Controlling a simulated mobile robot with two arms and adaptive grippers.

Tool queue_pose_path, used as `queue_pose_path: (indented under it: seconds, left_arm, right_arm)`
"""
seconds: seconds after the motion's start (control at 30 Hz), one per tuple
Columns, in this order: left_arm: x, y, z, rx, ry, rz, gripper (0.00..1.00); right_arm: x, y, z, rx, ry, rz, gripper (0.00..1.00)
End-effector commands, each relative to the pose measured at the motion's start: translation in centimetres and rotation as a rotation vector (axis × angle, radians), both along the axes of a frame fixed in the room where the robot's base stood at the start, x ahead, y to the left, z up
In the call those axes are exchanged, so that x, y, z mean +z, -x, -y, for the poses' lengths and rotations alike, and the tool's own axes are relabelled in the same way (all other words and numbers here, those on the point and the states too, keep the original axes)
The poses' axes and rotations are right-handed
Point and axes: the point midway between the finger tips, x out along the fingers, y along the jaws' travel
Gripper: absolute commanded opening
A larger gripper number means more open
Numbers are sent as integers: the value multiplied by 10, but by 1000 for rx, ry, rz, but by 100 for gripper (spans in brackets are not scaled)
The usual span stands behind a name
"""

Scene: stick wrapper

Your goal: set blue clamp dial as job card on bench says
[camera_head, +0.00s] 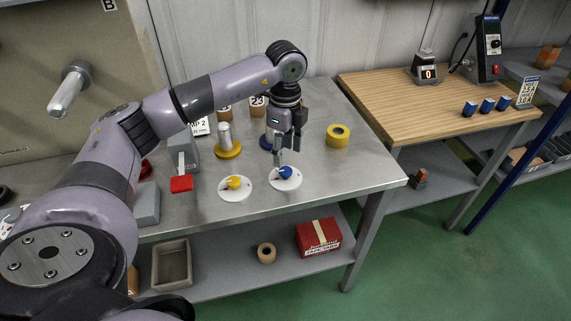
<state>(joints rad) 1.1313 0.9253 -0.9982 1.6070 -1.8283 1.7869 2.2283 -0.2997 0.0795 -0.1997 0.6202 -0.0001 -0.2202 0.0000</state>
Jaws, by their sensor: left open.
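The blue clamp dial (286,172) sits on a round white plate near the front edge of the metal bench (330,180). My left gripper (279,158) points down just above the blue dial, slightly to its left; its fingers are open. I cannot tell whether a finger touches the dial. A yellow dial (234,182) on a like white plate is to the left. A white card (200,127) reading "MP 2" is partly hidden behind my left arm; I cannot tell whether it is the job card. My right gripper is not seen.
A yellow tape roll (338,136) stands right of my gripper. A yellow-based post (226,143), a blue-based post (267,139) and a red-handled clamp (182,183) are close by. A wooden table (440,100) stands right. The bench's front right is clear.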

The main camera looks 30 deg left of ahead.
Motion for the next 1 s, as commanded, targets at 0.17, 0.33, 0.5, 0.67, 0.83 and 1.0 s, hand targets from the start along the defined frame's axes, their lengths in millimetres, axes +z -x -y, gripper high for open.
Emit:
queue_pose_path:
  seconds: [0.17, 0.33, 0.5, 0.67, 0.83, 1.0]
  left_arm:
    - [-33, 1, 0, 0, 0, -3, 49]
    - [-52, 0, 0, 1, 1, 0, 49]
    - [-58, 0, 0, 0, 0, 0, 49]
    - [-58, 0, 0, 0, 1, 1, 49]
    - [-58, 0, 0, 0, 1, 1, 41]
    - [-58, 0, 0, 0, 1, 1, 30]
  right_arm:
    - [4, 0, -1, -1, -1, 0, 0]
    - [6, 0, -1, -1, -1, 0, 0]
    - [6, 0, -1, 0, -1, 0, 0]
    - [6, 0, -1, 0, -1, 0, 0]
    - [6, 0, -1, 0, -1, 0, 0]
    - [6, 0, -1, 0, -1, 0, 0]
